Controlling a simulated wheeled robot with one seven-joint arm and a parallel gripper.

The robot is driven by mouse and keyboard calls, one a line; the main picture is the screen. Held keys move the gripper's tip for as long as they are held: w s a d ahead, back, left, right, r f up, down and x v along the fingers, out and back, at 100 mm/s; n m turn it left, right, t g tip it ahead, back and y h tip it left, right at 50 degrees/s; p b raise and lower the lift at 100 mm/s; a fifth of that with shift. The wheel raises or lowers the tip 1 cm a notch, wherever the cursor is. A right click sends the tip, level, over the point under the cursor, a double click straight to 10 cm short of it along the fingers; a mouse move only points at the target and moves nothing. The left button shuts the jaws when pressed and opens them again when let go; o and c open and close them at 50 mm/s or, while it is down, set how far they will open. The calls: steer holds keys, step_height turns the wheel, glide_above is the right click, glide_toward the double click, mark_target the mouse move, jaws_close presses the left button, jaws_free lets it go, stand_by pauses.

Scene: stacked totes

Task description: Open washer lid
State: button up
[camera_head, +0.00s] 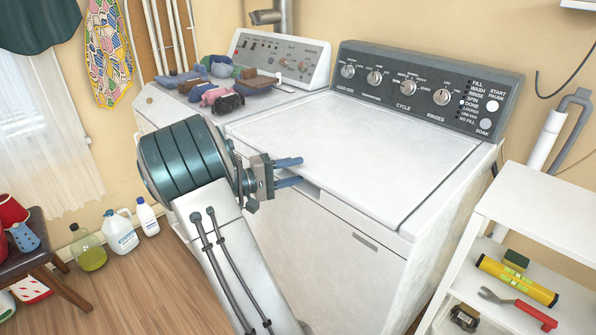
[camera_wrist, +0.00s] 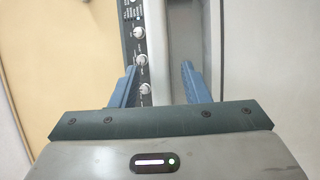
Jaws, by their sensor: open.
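The white washer (camera_head: 335,240) stands in the middle, with a dark control panel (camera_head: 425,85) of knobs along its back. Its flat top lid (camera_head: 360,150) is shut. A handle recess shows at the lid's front edge. My gripper (camera_head: 302,171) is at that front edge, beside the recess, with its two blue fingers pointing toward the lid. The fingers are apart and nothing shows between them; I cannot tell if they touch the lid. In the wrist view, my open gripper (camera_wrist: 163,80) has the panel knobs and a grey strip beyond its fingers.
A second white machine (camera_head: 280,60) with folded clothes (camera_head: 215,85) on top stands to the left. A white shelf (camera_head: 540,220) with tools is close on the right. Several bottles (camera_head: 120,232) stand on the wooden floor at left, near a wooden chair (camera_head: 40,255).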

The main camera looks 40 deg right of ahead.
steer(key=shift+x, duration=0.8)
